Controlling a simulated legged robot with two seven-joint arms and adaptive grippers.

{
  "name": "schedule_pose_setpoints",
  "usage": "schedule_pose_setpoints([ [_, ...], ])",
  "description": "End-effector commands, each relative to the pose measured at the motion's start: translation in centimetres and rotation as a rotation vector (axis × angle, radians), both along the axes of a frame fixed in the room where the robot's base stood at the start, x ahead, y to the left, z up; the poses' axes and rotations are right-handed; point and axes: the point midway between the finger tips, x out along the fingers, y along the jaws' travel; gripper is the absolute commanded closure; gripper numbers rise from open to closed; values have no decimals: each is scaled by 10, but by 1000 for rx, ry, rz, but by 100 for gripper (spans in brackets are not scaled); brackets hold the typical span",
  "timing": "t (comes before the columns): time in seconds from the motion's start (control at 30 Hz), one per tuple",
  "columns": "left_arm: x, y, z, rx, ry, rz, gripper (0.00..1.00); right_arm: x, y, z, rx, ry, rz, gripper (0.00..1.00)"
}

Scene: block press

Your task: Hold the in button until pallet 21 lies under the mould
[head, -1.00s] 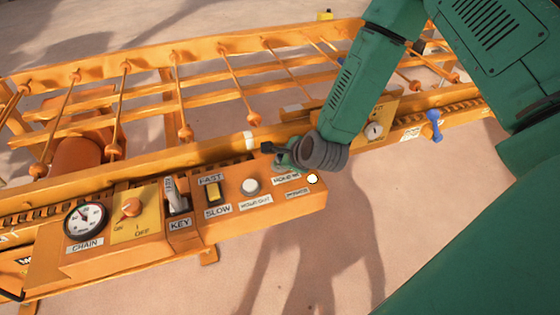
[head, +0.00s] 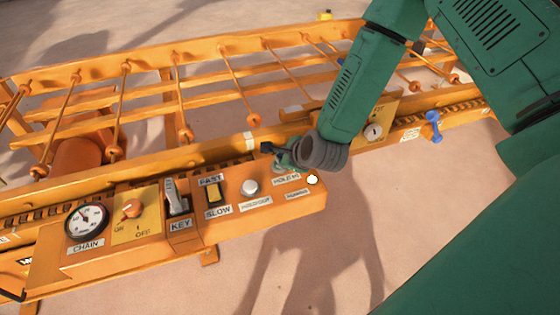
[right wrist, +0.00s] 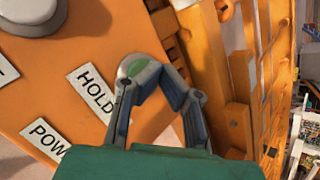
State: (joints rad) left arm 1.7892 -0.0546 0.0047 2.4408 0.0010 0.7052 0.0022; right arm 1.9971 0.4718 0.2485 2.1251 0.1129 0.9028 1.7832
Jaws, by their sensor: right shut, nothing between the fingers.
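The orange control box (head: 100,252) lies along the near side of an orange roller conveyor. A HOLD label (head: 286,181) sits at its right end, and it also shows in the right wrist view (right wrist: 92,92). My right gripper (head: 282,157) is shut and empty, with its fingertips just above this label, at or very near the panel. In the right wrist view a small green round patch (right wrist: 132,68) shows at the fingertips, apparently a button mostly covered by them. I cannot tell whether it is pressed in. No pallet number or mould is visible. My left gripper is out of view.
A chain gauge (head: 86,221), an on/off knob (head: 132,209), a key switch (head: 175,197), a FAST/SLOW rocker (head: 212,192) and a grey round button (head: 250,189) line the box. A bright lamp (head: 312,180) is at its right end. Rollers (head: 240,85) behind are empty.

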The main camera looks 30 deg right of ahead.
Motion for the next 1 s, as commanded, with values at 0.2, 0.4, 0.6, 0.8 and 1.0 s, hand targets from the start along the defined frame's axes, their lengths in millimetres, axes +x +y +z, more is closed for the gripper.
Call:
schedule_pose_setpoints([
  [0.2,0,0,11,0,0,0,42,0,2,14,1,-1,0,100],
  [0.4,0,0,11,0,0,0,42,0,3,13,0,-1,1,100],
  [0.6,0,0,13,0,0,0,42,0,3,16,1,-1,-1,100],
  [0.8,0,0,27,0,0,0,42,1,3,33,1,-1,-1,100],
  [1.0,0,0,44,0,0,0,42,1,3,54,2,-2,-1,100],
])
